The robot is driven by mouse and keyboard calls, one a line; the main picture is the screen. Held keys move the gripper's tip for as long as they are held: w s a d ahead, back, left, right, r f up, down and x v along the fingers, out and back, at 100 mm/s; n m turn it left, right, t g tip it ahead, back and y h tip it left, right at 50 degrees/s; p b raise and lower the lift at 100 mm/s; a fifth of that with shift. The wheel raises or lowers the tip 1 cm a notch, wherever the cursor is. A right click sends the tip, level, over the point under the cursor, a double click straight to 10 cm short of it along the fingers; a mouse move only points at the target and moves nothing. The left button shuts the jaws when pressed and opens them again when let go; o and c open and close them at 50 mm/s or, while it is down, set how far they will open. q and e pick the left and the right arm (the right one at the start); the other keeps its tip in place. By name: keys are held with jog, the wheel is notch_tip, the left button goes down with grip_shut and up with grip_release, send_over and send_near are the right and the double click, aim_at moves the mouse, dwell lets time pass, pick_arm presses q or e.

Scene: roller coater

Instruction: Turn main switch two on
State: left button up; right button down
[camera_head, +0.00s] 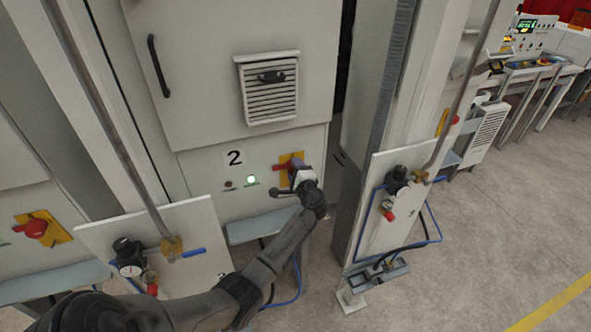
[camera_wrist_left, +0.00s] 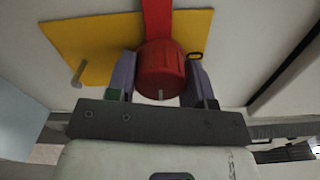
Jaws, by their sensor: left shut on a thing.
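In the head view the red handle (camera_head: 281,167) points left; the knob is mostly hidden by my gripper. My left gripper (camera_head: 297,172) is at the switch. In the left wrist view its two fingers are on either side of the knob, shut on it. A lamp (camera_head: 251,180) left of the switch glows green-white; the lamp beside it (camera_head: 228,185) is dark. My right gripper is not in view.
Another red switch (camera_head: 36,228) on a yellow plate is at the far left. White panels with valves and gauges stand at lower left (camera_head: 200,222) and right (camera_head: 375,225), close to my arm. A vent (camera_head: 270,95) is above the switch. Open floor (camera_head: 490,230) lies right.

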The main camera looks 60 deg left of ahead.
pick_arm(q)
jog(key=o, duration=0.9)
jog(key=b+v, duration=0.2)
jog(key=v, duration=1.1)
jog(key=shift+d, duration=0.4)
